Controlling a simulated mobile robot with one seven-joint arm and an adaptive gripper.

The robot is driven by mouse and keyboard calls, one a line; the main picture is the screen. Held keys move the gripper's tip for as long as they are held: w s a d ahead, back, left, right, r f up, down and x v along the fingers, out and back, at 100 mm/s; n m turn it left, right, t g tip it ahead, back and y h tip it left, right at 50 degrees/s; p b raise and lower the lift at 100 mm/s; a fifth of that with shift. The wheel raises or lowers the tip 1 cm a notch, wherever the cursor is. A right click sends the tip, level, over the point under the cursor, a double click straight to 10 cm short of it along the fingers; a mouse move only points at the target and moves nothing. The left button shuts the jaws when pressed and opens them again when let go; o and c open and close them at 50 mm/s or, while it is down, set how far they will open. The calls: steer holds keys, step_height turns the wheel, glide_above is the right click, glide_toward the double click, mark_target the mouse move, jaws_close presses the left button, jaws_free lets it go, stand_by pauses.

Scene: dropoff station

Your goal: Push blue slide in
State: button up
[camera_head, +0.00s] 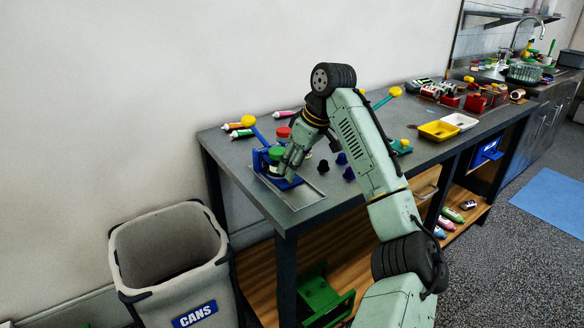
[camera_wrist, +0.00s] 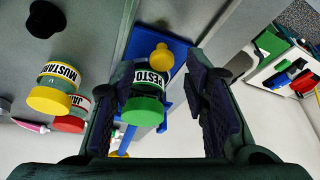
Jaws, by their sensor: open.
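The blue slide (camera_head: 289,184) sits on a metal track on the near left of the table, with a blue upright part behind it. In the wrist view the blue slide (camera_wrist: 143,46) lies flat beneath a jar labelled PESTO with a green lid (camera_wrist: 143,109). A yellow knob (camera_wrist: 161,57) stands beside the jar. My gripper (camera_wrist: 161,85) is open, its two dark pads on either side of the jar, with visible gaps. In the head view my gripper (camera_head: 287,176) is low at the slide and hides part of it.
A MUSTARD jar (camera_wrist: 58,85) and a red-lidded jar (camera_wrist: 74,113) stand beside the slide. Dark blue and black knobs (camera_head: 342,158) are to the right. Yellow (camera_head: 438,131) and white trays lie farther right. A grey CANS bin (camera_head: 170,255) stands at the left.

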steer(key=v, duration=1)
steer(key=shift+r, duration=0.2)
steer(key=shift+a, duration=0.1)
